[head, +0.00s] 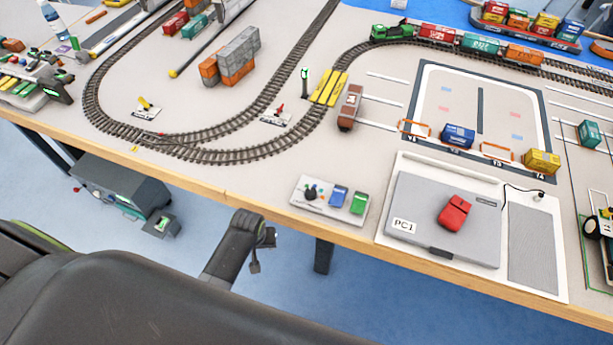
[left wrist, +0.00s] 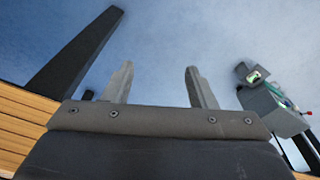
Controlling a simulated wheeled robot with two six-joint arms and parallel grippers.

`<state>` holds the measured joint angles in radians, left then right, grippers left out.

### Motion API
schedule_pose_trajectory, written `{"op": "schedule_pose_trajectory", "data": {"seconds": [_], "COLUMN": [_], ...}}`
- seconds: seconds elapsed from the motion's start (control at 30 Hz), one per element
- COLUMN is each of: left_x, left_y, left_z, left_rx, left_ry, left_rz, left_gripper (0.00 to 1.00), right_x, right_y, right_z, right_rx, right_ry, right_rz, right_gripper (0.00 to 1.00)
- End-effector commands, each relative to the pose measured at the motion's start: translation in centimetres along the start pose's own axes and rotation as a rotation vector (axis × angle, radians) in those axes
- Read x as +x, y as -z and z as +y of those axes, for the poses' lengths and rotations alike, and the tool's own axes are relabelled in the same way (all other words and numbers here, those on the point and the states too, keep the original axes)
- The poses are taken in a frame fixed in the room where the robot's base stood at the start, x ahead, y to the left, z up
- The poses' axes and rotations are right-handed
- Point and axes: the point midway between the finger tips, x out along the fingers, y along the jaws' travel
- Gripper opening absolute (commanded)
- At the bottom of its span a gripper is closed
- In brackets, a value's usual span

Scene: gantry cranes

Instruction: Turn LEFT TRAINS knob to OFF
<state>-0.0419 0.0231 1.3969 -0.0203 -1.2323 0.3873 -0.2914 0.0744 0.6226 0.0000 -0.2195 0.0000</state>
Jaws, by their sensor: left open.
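In the head view a small white panel (head: 298,204) lies near the table's front edge, left of the laptop. It carries a small dark knob-like part (head: 311,191), a blue block and a green block. Its labels are too small to read, so I cannot tell whether this is the LEFT TRAINS knob or how it is set. My left gripper (left wrist: 158,84) shows in the left wrist view, open, with nothing between its two grey fingers. The left wrist view does not show the panel.
A grey laptop (head: 410,217) with a red mouse (head: 454,212) lies right of the panel. Model track (head: 200,156) loops behind. The wooden edge (left wrist: 22,125) shows at left in the wrist view, a grey box (left wrist: 275,115) at right.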

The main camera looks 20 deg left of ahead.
Motion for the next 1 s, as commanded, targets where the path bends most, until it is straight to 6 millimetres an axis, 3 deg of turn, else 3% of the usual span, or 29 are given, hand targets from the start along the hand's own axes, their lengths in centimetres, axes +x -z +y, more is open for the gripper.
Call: {"op": "schedule_pose_trajectory", "data": {"seconds": [0.03,0.23,0.37,0.5,0.7,0.83,1.0], "left_x": [-3.4,-12.5,-15.3,-19.9,-26.1,-28.1,-27.6], "left_y": [1.5,5.0,7.8,10.4,13.0,13.5,13.5], "left_z": [1.0,3.3,6.8,10.3,14.2,15.2,15.5], "left_rx": [-0.022,-0.108,-0.194,-0.288,-0.401,-0.439,-0.451], "left_ry": [-0.007,-0.016,-0.018,-0.010,0.017,0.032,0.038], "left_rz": [0.006,0.002,-0.035,-0.071,-0.111,-0.124,-0.129], "left_gripper": [0.51,0.51,0.51,0.51,0.51,0.51,0.51], "right_x": [-1.4,-3.8,-4.2,-5.1,-6.0,-6.2,-5.3], "right_y": [0.0,-0.5,-1.0,-1.2,-0.3,0.2,0.0], "right_z": [0.2,0.6,1.0,1.4,1.4,1.3,1.0], "right_rx": [0.000,0.000,-0.001,-0.002,-0.003,-0.003,-0.002], "right_ry": [-0.001,-0.003,-0.008,-0.012,-0.011,-0.010,-0.007], "right_rz": [-0.002,-0.013,-0.021,-0.026,-0.015,-0.008,-0.008], "right_gripper": [0.36,0.36,0.36,0.36,0.36,0.36,0.36]}}
